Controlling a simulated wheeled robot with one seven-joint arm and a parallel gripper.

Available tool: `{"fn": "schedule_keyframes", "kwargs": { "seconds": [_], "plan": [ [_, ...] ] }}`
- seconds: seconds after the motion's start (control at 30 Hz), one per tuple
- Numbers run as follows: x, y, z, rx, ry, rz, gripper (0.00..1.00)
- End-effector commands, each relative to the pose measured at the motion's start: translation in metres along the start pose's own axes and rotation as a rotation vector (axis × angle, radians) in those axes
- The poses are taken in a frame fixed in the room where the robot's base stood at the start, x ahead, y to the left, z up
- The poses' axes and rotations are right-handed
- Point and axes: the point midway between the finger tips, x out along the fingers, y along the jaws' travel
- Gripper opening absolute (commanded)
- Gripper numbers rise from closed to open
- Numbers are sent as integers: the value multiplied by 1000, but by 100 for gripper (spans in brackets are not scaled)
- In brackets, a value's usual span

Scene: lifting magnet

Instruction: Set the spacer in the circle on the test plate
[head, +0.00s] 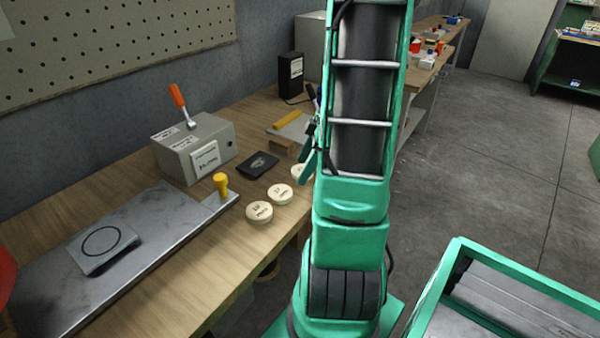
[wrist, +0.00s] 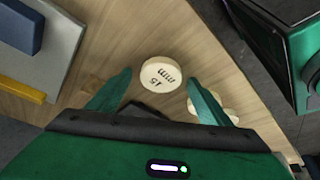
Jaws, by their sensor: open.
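Three pale round spacers stand in a row on the bench: a near one (head: 260,212), a middle one (head: 280,193) and a far one (head: 298,172), partly hidden by my arm. In the wrist view a spacer marked 15 mm (wrist: 161,73) lies between and beyond my open, empty fingers. The other spacers (wrist: 230,115) are partly behind the right finger. My gripper (wrist: 159,77) also shows beside the far spacer in the head view (head: 309,158), largely hidden. The test plate (head: 122,250), a grey square with a black circle (head: 100,241), lies at left on a metal slab, its circle empty.
A grey box (head: 195,148) with an orange lever stands behind the metal slab (head: 60,300). A yellow knob (head: 221,184) rises at the slab's right end. A dark flat item (head: 258,164) lies near the spacers. A yellow bar (head: 288,119) lies farther back.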

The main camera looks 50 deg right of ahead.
Motion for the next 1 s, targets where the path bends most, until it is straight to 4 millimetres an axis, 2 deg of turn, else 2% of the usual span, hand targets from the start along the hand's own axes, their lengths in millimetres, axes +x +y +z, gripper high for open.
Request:
{"fn": "schedule_keyframes", "kwargs": {
  "seconds": [0.1, 0.3, 0.37, 0.73, 0.87, 1.0],
  "plan": [
    [0, 0, 0, 0, 0, 0, 72],
    [0, 0, 0, 0, 0, 0, 28],
    [0, 0, 0, 0, 0, 0, 24],
    [-7, 1, -3, -1, 0, 2, 24],
    [-20, 1, -8, -2, 0, 5, 24],
    [-42, -3, -21, -5, 0, 4, 24]
  ]
}}
